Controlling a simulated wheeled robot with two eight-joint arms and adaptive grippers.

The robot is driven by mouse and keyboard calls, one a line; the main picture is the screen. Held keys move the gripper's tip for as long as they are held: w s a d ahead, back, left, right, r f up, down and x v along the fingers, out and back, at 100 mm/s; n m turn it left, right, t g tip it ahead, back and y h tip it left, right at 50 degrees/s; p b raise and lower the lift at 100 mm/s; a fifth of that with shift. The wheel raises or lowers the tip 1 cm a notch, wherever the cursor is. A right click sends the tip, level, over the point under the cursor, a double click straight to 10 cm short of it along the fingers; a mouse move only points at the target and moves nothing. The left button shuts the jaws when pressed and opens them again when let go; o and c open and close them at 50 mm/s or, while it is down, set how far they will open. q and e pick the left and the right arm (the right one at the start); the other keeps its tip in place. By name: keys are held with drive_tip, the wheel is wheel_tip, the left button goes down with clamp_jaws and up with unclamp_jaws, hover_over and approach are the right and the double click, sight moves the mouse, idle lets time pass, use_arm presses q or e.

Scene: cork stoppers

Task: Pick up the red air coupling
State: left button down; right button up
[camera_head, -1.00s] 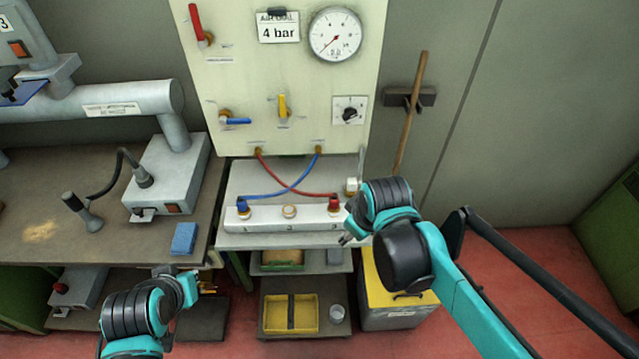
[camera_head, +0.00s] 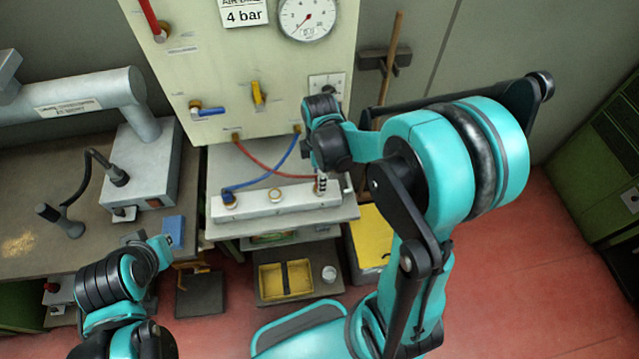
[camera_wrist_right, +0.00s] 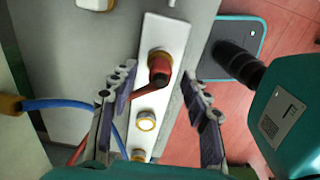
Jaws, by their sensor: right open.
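The red air coupling (camera_wrist_right: 159,68) sits on a brass port at one end of the white manifold bar (camera_wrist_right: 172,35) in the right wrist view, with the red hose (camera_wrist_right: 137,165) leading from it. In the head view it is largely hidden by my right gripper (camera_head: 322,186), which points down at the bar's right end. In the wrist view my right gripper (camera_wrist_right: 158,82) is open, one finger on each side of the coupling, with gaps showing. My left gripper (camera_head: 163,243) is by the blue block (camera_head: 173,230) at the workbench edge; its fingers are not clear.
The blue coupling (camera_head: 228,199) is at the bar's left end, and a bare brass port (camera_head: 275,195) is in the middle. Red and blue hoses cross below the valve panel (camera_head: 200,60). A yellow tray (camera_head: 285,279) lies on the low shelf.

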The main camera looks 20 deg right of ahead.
wheel_tip(320, 180, down, 2)
drive_tip(key=shift+f, duration=0.1)
drive_tip(key=shift+c, duration=0.3)
clamp_jaws()
